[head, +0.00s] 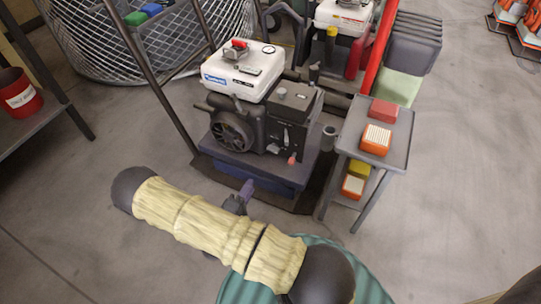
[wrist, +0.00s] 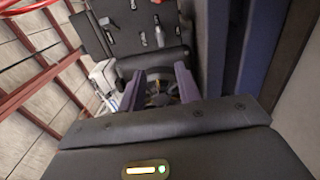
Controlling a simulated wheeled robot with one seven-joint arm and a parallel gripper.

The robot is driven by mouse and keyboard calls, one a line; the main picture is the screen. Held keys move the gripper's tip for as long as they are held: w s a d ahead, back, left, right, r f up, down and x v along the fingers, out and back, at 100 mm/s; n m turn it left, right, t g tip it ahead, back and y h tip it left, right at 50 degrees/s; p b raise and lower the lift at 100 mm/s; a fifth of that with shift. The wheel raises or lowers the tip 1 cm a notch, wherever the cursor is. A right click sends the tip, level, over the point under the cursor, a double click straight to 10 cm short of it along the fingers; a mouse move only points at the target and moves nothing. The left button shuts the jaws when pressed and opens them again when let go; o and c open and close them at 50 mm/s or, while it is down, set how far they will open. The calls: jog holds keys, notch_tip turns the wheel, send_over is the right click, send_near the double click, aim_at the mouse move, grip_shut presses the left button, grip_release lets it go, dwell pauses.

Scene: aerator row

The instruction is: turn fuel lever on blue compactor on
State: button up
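The blue compactor stands on a dark mat in the middle of the head view, with a white tank (head: 243,70), a black engine and a blue base (head: 262,178). Its dark control panel (head: 290,120) carries small levers and a red-pink knob (head: 292,159). In the wrist view, the panel shows at the top with a silver lever (wrist: 158,36) and other small parts. I cannot tell which is the fuel lever. My gripper (head: 246,188) is low at the near side of the base. In the wrist view, the purple fingers of my gripper (wrist: 159,82) are apart with nothing held between them.
A grey cart (head: 399,135) with red and orange boxes stands close to the compactor's right. A second machine (head: 345,18) is behind, near a red post (head: 379,40). A shelf with a red bucket (head: 20,97) is at left. The front floor is clear.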

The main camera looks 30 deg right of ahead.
aim_at(272, 151)
jog(key=shift+d, duration=0.1)
jog(key=b+x, duration=0.7)
jog(key=x, duration=0.9)
jog(key=shift+w+d+f+b, duration=0.1)
jog(key=shift+w+d+b, duration=0.1)
jog(key=shift+b, duration=0.15)
jog(key=shift+w+d, duration=0.25)
jog(key=shift+d, duration=0.05)
jog(key=shift+c, duration=0.4)
jog(key=c, duration=0.6)
